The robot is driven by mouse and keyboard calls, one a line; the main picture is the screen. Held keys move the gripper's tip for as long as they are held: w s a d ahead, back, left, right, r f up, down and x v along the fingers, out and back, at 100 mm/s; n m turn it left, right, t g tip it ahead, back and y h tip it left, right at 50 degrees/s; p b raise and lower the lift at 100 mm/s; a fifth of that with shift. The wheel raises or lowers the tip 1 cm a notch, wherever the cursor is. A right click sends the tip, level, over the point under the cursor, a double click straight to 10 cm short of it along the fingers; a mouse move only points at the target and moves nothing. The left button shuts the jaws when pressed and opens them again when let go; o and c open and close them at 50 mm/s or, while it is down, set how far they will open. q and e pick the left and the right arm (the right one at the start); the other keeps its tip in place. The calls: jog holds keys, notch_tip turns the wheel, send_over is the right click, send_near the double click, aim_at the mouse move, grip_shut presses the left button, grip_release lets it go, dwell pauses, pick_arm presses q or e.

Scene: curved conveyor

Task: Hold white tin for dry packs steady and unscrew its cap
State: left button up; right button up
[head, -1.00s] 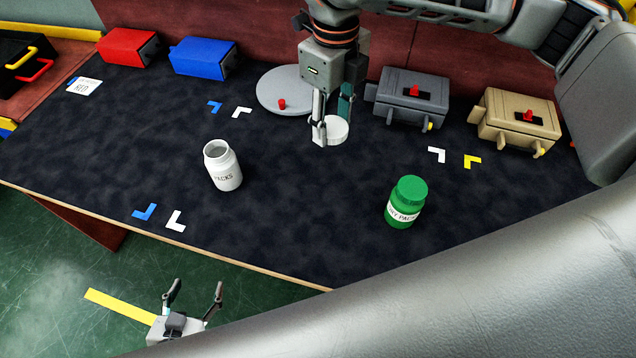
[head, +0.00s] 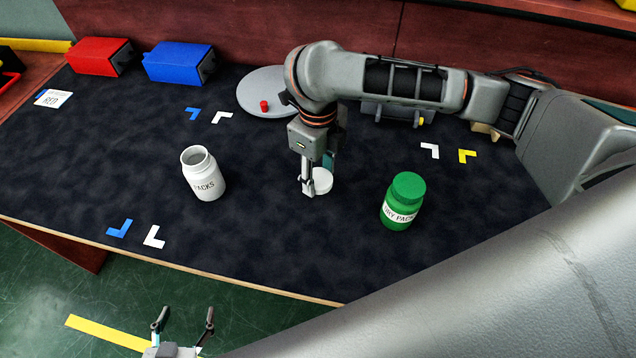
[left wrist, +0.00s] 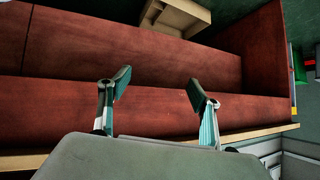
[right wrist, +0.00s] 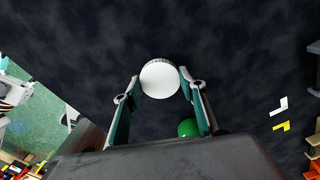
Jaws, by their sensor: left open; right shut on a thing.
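The white tin (head: 204,176) stands upright and uncapped on the dark mat in the head view, its mouth open and "PACKS" on its label. My right gripper (head: 316,188) is shut on the white cap (head: 322,180), to the right of the tin and apart from it. The cap also shows as a white disc between the fingers in the right wrist view (right wrist: 160,80). My left gripper (head: 183,322) is open and empty, off the table's front edge and below the tin in the head view. In the left wrist view its fingers (left wrist: 160,92) are apart.
A green tin (head: 403,202) with its cap on stands right of my right gripper. A grey round plate (head: 262,98) with a small red piece, a blue box (head: 180,62) and a red box (head: 100,57) are at the back. Corner marks lie on the mat, which is clear around the tin.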

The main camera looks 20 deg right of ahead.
aim_at(319, 178)
notch_tip(319, 178, down, 3)
jog(key=shift+s+f+b, duration=0.1)
jog(key=shift+s+b, duration=0.05)
jog(key=shift+b, duration=0.35)
jog(key=shift+f, duration=0.3)
jog(key=shift+r, duration=0.15)
jog(key=o, duration=1.2)
jog(key=shift+o, duration=0.2)
jog(key=r, duration=0.2)
jog(key=r+p, duration=0.1)
jog(key=r, duration=0.1)
jog(key=r+p, duration=0.1)
jog(key=r, duration=0.1)
jog(key=shift+w, duration=0.25)
notch_tip(319, 178, up, 5)
jog(key=shift+r+p, duration=0.1)
jog(key=shift+p, duration=0.85)
jog(key=shift+s+r, duration=0.1)
jog(key=shift+r, duration=0.3)
pick_arm(q)
jog(key=shift+s+d+r, duration=0.1)
jog(key=shift+s+r, duration=0.05)
jog(key=shift+r, duration=0.25)
jog(key=shift+s+d+r, duration=0.1)
jog(key=shift+r, duration=0.3)
